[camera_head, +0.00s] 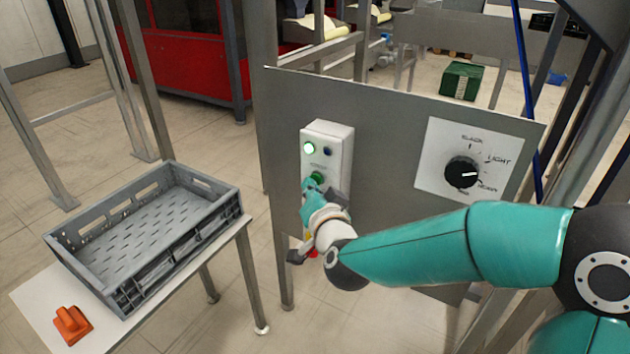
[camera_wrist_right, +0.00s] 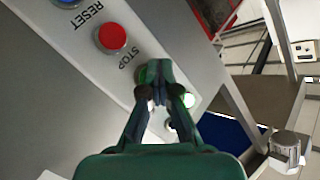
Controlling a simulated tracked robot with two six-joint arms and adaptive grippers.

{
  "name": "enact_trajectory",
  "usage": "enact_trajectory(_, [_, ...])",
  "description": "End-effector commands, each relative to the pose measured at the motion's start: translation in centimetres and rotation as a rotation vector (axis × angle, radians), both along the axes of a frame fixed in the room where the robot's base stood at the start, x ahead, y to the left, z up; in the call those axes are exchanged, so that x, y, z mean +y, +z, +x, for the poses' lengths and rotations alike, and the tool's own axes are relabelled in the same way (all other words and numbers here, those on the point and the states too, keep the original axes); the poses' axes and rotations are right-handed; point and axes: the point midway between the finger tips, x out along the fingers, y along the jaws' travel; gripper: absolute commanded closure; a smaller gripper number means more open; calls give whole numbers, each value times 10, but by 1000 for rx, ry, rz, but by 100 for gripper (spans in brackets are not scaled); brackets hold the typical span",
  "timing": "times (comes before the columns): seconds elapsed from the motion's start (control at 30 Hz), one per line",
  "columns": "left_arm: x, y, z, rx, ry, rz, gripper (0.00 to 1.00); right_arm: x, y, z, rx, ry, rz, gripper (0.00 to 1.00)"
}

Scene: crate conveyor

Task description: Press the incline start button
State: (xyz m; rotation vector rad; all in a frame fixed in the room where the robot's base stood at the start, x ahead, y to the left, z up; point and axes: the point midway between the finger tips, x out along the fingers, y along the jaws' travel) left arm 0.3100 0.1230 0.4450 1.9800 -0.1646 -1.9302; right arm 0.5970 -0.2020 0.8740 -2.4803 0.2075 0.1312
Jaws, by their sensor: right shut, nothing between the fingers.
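The white button box (camera_head: 335,142) is on a grey panel. It has a lit green-white lamp (camera_head: 309,148), a dark blue button or lamp (camera_head: 327,151) and a green button (camera_head: 317,177). My right gripper (camera_head: 314,190) is shut and empty, its fingertips at the green button; whether they touch it I cannot tell. In the right wrist view, the shut fingertips (camera_wrist_right: 157,80) partly cover the green button. The red STOP button (camera_wrist_right: 111,37) and part of the blue RESET button (camera_wrist_right: 67,2) are beside it. My left gripper is out of view.
A black dial (camera_head: 462,173) on a white plate is right of the box on the same panel (camera_head: 400,120). An empty grey crate (camera_head: 215,188) and an orange object (camera_head: 71,323) rest on a white table (camera_head: 35,300) at left. A green box (camera_head: 460,80) stands behind the panel.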

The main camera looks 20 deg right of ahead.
Motion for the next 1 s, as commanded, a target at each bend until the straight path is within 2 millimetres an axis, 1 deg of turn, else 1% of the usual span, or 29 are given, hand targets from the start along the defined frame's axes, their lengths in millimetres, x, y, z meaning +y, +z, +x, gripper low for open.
enact_trajectory(0.3, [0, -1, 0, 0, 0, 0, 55, 11, 1, -9, -1, 0, 0, 100])
enact_trajectory(0.7, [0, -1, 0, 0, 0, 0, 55, 13, 0, -11, -1, 1, 0, 100])
enact_trajectory(1.0, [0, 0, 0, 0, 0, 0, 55, 34, 0, -27, 0, 4, 0, 100])
